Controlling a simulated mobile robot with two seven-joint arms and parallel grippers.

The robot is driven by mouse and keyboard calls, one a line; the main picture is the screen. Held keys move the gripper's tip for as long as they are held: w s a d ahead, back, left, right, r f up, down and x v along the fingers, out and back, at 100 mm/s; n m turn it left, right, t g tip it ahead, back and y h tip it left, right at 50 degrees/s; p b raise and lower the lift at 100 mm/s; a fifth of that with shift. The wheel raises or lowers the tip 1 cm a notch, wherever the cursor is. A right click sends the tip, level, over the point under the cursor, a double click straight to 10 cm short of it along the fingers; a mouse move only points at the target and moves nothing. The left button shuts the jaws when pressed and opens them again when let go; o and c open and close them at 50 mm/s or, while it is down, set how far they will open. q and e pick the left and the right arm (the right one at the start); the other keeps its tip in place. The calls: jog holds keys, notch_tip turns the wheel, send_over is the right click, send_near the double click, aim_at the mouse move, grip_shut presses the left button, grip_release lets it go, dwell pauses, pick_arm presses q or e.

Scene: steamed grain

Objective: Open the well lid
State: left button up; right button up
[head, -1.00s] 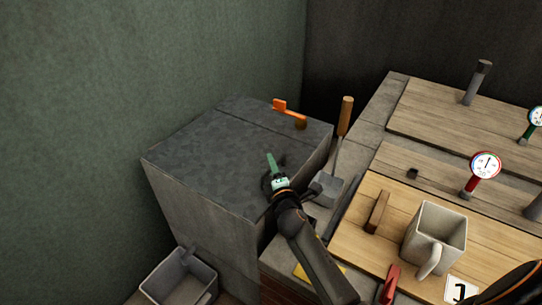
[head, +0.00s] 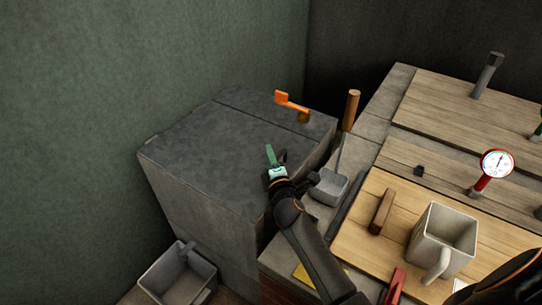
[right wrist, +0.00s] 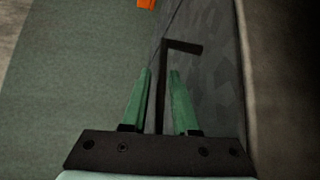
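The dark grey slab top (head: 205,150) of a tall grey block is at the left in the head view, with a seam across its far part; it looks like the well lid. My right gripper (head: 269,153) is over the slab's right part, green fingers pointing away from me. In the right wrist view the gripper (right wrist: 159,75) is open. My left gripper is not in view.
An orange lever (head: 290,103) sits on the slab's far part. A scoop with a wooden handle (head: 351,110) stands right of the block. Wooden boards (head: 455,105), a grey mug (head: 440,240) and a red gauge (head: 496,164) are at the right. A grey bin (head: 180,275) is below left.

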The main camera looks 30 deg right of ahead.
grip_shut()
dwell(1.1)
